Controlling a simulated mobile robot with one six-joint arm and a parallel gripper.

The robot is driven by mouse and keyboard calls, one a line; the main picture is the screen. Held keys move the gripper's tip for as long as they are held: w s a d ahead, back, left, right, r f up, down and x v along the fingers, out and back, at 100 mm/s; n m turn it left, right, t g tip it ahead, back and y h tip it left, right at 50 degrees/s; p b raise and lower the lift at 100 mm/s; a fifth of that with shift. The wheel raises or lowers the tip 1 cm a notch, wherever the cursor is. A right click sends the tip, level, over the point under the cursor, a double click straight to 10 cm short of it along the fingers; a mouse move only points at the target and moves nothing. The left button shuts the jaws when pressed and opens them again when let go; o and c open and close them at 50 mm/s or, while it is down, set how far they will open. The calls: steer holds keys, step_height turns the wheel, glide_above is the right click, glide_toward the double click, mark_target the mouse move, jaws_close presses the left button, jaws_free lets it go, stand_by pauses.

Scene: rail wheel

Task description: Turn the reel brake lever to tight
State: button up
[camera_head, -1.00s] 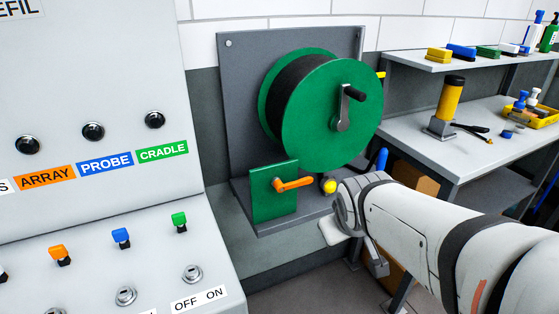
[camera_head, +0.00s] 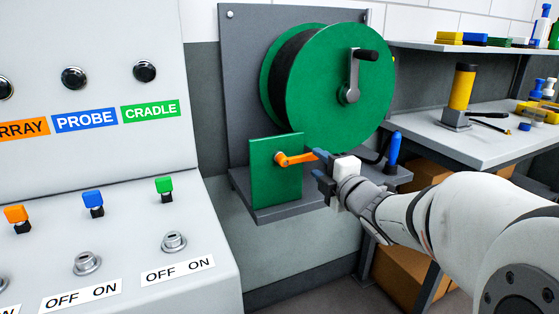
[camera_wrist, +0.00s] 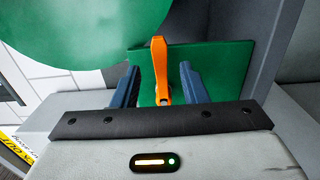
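The reel brake lever (camera_head: 297,158) is an orange handle on a green plate (camera_head: 275,185) below the large green reel (camera_head: 345,85). In the head view it points right and slightly up, toward my gripper (camera_head: 322,166). In the wrist view the lever (camera_wrist: 160,75) stands between the two blue-grey fingers of my gripper (camera_wrist: 160,82). The fingers are apart, with a gap on each side of the lever. The lever's tip is close to the fingers in the head view. Any tight or loose marking on the plate is not visible.
A white control panel (camera_head: 90,150) with colored switches stands at the left. The reel's crank (camera_head: 354,75) sticks out above my gripper. A blue upright handle (camera_head: 394,148) stands right of the wrist. A workbench (camera_head: 470,145) is at the right.

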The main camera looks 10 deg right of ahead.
mark_target(310, 158)
steer(key=x, duration=0.5)
steer(key=shift+w, duration=0.1)
jaws_close()
stand_by(0.3)
